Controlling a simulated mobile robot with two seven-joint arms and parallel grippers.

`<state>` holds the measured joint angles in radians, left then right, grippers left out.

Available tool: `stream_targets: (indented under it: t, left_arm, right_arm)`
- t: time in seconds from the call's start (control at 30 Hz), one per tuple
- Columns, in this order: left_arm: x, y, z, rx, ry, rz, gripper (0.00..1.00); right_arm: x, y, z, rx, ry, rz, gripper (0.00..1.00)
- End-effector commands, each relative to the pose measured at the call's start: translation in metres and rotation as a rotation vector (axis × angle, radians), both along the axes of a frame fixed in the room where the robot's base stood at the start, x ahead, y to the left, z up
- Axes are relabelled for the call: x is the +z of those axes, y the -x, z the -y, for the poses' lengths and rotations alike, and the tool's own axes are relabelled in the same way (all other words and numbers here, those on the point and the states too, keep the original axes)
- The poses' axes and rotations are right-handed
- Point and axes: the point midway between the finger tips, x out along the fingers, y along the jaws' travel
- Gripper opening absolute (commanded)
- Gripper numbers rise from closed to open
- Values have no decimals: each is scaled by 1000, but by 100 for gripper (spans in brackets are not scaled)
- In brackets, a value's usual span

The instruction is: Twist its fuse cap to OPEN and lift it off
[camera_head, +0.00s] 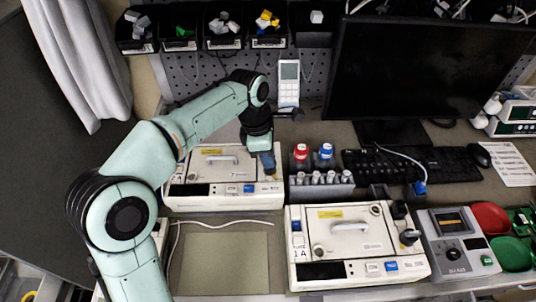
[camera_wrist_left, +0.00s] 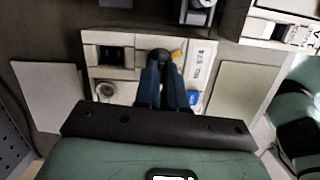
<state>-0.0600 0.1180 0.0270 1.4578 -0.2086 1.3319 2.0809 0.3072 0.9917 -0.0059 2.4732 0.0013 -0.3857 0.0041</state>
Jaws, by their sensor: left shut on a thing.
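My left gripper (camera_head: 268,165) points down at the right end of the rear white pump (camera_head: 190,202). In the left wrist view, its two blue fingers (camera_wrist_left: 166,62) are shut around a dark round cap (camera_wrist_left: 160,54) on the pump's pale face (camera_wrist_left: 130,72). The fingers cover most of the cap, so its turn and any OPEN mark cannot be read. I cannot tell whether the cap is still seated. A yellow mark (camera_wrist_left: 177,55) sits beside it. My right gripper is not in view.
A second white pump (camera_head: 312,272) stands at front right, with a grey meter box (camera_head: 458,255) beside it. A rack with red- and blue-capped bottles (camera_head: 320,192) is right of my gripper. A monitor (camera_head: 420,75) stands behind. A bare greenish mat (camera_head: 225,265) lies in front.

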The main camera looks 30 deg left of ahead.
Motion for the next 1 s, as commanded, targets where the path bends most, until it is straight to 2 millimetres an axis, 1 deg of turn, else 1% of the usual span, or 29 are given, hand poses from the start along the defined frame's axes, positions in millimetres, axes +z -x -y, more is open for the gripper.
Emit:
stream_targets:
  t: [0.27, 0.3, 0.37, 0.4, 0.67, 0.77, 0.87, 1.0]
  left_arm:
    - [-1, 0, 0, 18, 0, -2, 0]
    - [-1, 0, 0, 17, 0, -2, 13]
    - [-1, 0, 0, 17, 0, -2, 33]
    - [-1, 0, 0, 17, 0, -2, 40]
    - [0, 0, 0, 16, 0, -1, 40]
    - [4, 0, 0, 16, 0, 0, 40]
    - [13, 0, 0, 15, 1, 1, 40]
    - [31, -1, 0, 16, 1, 3, 40]
  right_arm:
    - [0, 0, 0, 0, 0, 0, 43]
    - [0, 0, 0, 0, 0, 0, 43]
    - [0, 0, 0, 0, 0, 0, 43]
    - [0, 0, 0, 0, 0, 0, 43]
    - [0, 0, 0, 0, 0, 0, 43]
    - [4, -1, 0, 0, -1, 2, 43]
    - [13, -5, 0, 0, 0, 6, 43]
    - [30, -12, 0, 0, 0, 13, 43]
